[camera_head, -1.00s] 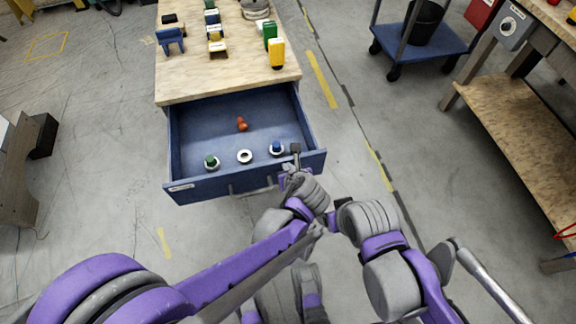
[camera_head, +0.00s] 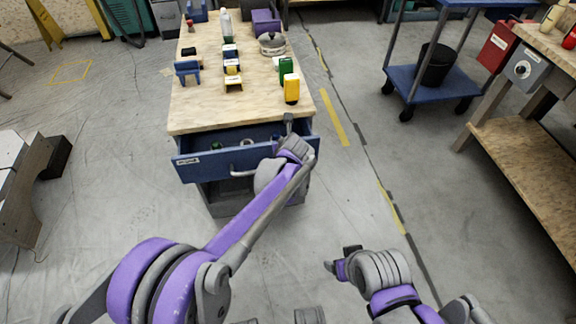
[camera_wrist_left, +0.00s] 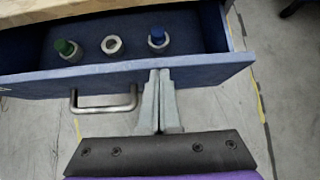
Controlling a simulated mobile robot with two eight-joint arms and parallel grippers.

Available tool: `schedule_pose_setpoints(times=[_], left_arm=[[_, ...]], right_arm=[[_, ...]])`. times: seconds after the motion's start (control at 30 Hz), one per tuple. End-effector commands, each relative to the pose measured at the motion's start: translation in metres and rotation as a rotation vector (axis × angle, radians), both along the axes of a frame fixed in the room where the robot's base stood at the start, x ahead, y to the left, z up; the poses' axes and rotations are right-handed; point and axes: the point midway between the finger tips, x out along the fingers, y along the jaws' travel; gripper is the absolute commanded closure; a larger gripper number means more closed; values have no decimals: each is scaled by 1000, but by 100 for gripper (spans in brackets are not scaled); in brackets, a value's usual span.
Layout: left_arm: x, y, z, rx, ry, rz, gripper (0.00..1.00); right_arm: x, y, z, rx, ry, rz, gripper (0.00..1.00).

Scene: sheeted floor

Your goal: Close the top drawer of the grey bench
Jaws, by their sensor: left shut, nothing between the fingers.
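The top drawer (camera_head: 228,160) of the grey bench (camera_head: 230,196) is blue and partly open, with a narrow strip of its inside showing below the wooden top. The drawer also shows in the left wrist view (camera_wrist_left: 105,82), with a metal bar handle (camera_wrist_left: 105,108) on its front. My left gripper (camera_head: 288,124) is shut and empty at the right part of the drawer front. In the left wrist view its fingertips (camera_wrist_left: 160,76) are at the front panel's upper edge, right of the handle. My right gripper (camera_head: 338,264) is away from the bench, low in the head view; its jaw opening is unclear.
Inside the drawer are a green-topped piece (camera_wrist_left: 68,50), a pale ring (camera_wrist_left: 112,45) and a blue-topped piece (camera_wrist_left: 157,39). Several items stand on the bench top (camera_head: 210,115), including a yellow container (camera_head: 291,88). A blue cart (camera_head: 430,82) and a workbench (camera_head: 525,150) stand right. Floor between is clear.

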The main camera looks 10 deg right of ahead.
Motion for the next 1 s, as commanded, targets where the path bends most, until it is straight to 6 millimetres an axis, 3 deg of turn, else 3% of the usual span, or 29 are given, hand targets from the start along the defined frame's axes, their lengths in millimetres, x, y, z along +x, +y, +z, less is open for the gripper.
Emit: schedule_pose_setpoints(times=[0.2, 0.4, 1.0], left_arm=[[38, 0, -1, 0, 1, 1, 100], [55, 0, 0, -1, 1, 1, 100], [58, -1, 0, 0, 1, 0, 100]], right_arm=[[1, 0, -7, 0, 2, 0, 31], [1, 0, -8, 0, 3, 0, 31], [1, 0, -9, 0, 3, 0, 31]])
